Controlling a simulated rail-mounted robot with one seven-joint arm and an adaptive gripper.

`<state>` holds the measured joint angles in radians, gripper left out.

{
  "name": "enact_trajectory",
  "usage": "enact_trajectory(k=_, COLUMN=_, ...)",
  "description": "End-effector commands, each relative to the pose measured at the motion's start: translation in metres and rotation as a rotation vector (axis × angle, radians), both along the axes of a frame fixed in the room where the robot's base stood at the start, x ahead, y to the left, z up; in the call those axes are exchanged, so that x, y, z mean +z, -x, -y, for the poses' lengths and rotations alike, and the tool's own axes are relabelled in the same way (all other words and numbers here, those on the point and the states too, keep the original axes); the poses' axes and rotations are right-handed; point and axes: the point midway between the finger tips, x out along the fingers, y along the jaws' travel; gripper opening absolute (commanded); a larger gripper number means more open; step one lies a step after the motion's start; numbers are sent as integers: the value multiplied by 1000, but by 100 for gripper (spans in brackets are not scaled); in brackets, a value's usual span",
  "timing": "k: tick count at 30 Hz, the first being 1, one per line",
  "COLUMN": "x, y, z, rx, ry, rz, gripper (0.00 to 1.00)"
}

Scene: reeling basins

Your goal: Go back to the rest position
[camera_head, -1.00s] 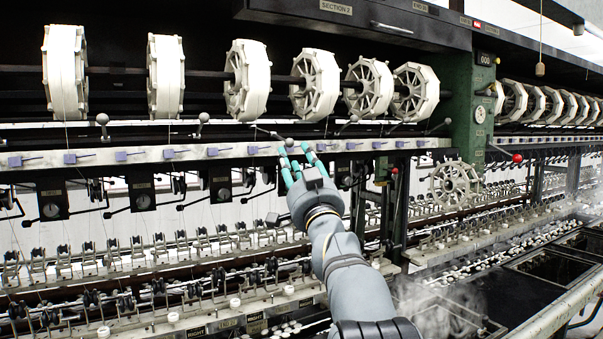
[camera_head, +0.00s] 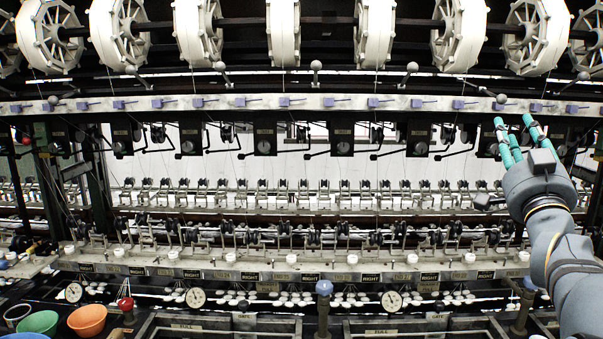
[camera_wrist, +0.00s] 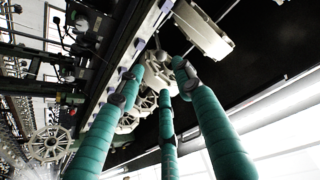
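My gripper (camera_head: 513,121) is at the right of the head view, with its teal fingers pointing up at the long metal rail (camera_head: 330,102). The fingertips are just below a grey ball-ended lever (camera_head: 500,99). In the wrist view the three fingers of my gripper (camera_wrist: 160,82) stand apart with nothing held between them. A grey ball (camera_wrist: 158,59) shows beyond the fingertips there; I cannot tell whether a finger touches it. My arm reaches in from the lower right of the head view.
White reels (camera_head: 285,32) hang in a row above the rail. Below are thread guides and several basins (camera_head: 197,330). Green (camera_head: 38,322) and orange (camera_head: 87,320) bowls stand at lower left. A blue-topped post (camera_head: 324,288) rises at bottom centre.

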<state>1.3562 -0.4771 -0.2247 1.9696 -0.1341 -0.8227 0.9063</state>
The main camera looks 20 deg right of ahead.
Motion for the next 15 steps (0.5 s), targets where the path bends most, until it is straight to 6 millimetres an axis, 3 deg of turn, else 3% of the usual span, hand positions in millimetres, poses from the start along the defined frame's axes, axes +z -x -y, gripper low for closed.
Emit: enact_trajectory(k=15, x=36, y=-55, z=40, rx=1, ry=1, rz=1, gripper=35)
